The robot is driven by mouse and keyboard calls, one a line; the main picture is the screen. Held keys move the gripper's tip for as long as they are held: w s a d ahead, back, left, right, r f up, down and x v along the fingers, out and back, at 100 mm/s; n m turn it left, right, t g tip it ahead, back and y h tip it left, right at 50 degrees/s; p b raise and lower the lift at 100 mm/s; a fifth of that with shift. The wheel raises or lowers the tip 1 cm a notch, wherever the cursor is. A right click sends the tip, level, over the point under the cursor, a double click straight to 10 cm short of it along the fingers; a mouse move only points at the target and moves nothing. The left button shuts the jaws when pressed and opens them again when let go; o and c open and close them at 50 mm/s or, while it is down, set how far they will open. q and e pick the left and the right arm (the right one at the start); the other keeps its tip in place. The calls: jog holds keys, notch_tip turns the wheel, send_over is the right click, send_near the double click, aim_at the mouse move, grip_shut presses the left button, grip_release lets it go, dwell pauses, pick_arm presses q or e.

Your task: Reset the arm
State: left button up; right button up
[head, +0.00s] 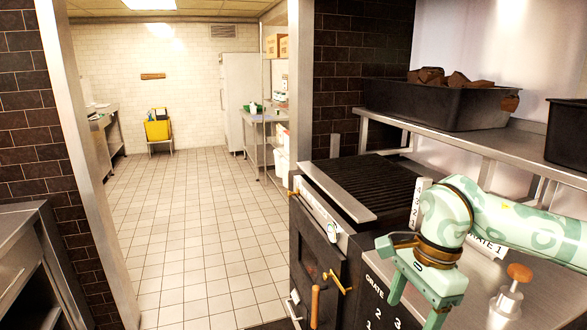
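My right arm (510,228), pale green with darker green patterns and copper-coloured joints, reaches in from the right edge. My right gripper (416,306) points down in front of the counter, beside the black grill oven. Its two fingers stand apart with nothing seen between them, so it looks open and empty. My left arm and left gripper are not in view.
The grill oven (318,255) has a wooden handle and brass latch. A metal shaker with a copper knob (508,295) stands near my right arm. A black bin of brown chunks (440,105) sits on the shelf above. The tiled floor (190,235) is clear through the doorway.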

jog(key=w+a+f+m+y, duration=0.4)
jog(key=a+f+m+y, duration=0.6)
jog(key=a+m+y, duration=0.4)
jog(key=s+d+f+m+t+h, duration=0.1)
jog(key=d+f+m+t+h, duration=0.2)
jog(key=f+m, duration=0.45)
jog(key=d+f+m+t+h, duration=0.25)
jog(key=f+m+t, duration=0.25)
jog(key=f+m, duration=0.3)
jog(key=s+d+f+m+t+h, duration=0.1)
jog(key=d+f+m+t+h, duration=0.2)
jog(key=f+m, duration=0.55)
jog(key=s+d+f+m+g+h, duration=0.25)
jog(key=s+d+f+m, duration=0.2)
jog(key=s+f, duration=0.6)
jog(key=s+d+f+m+g+h, duration=0.1)
jog(key=s+d+f+m+h, duration=0.3)
jog(key=s+f, duration=0.7)
jog(key=s+d+f+m+g, duration=0.1)
jog(key=s+f+m+g, duration=0.1)
jog(key=s, duration=1.1)
jog(key=s+d+f+m+g, duration=0.1)
jog(key=s+m+g, duration=0.3)
jog(key=s, duration=1)
jog(key=shift+s+d+f+m+h, duration=0.3)
jog(key=shift+f+m+h, duration=0.1)
jog(key=shift+f, duration=0.3)
